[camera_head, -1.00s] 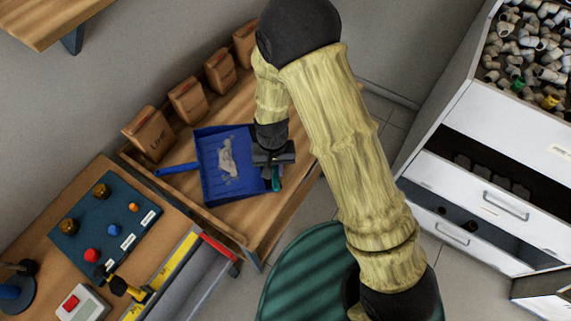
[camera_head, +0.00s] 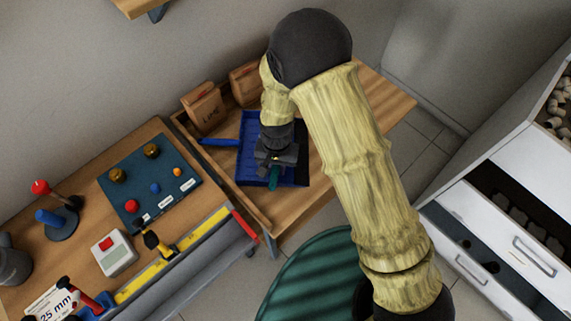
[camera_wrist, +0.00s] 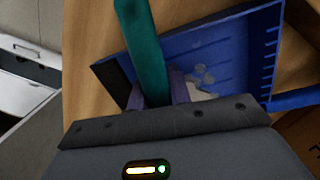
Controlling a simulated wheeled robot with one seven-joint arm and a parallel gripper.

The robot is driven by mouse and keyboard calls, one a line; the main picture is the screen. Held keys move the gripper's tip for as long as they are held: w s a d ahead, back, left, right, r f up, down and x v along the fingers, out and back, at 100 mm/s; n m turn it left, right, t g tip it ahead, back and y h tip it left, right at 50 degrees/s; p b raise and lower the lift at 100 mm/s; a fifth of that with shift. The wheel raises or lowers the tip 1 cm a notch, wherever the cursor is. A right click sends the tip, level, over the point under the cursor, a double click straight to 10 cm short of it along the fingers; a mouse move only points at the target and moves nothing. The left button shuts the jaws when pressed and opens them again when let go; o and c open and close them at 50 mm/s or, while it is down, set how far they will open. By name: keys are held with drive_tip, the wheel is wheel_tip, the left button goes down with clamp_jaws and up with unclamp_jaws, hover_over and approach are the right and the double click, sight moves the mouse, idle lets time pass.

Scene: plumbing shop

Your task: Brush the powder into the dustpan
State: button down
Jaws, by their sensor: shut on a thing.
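The blue dustpan (camera_head: 246,170) lies on the wooden bench, its handle (camera_head: 218,142) pointing left. It also shows in the wrist view (camera_wrist: 235,45). Pale grey powder (camera_wrist: 203,75) lies on the pan floor in the wrist view, partly hidden by my gripper. In the head view my gripper and wrist hide the powder. My gripper (camera_head: 273,166) is over the dustpan, shut on a teal handle (camera_wrist: 143,45), which seems to be the brush's. The handle tip also shows in the head view (camera_head: 273,182). I cannot make out the bristles or whether they touch the pan.
Paper bags, one marked LIME (camera_head: 203,107), stand along the wall behind the dustpan. A workbench with a teal board (camera_head: 137,188) and a yellow level (camera_head: 190,245) is at left. A white drawer cabinet (camera_head: 500,230) stands at right.

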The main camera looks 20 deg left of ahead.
wheel_tip(320, 180, up, 5)
drive_tip(key=p, duration=0.3)
drive_tip(key=shift+w+f, duration=0.1)
drive_tip(key=shift+f, duration=0.05)
drive_tip(key=w+d+r+p, duration=0.2)
drive_tip(key=w+d+r, duration=0.1)
drive_tip(key=d, duration=0.2)
drive_tip(key=shift+d+r, duration=0.15)
drive_tip(key=shift+r, duration=0.1)
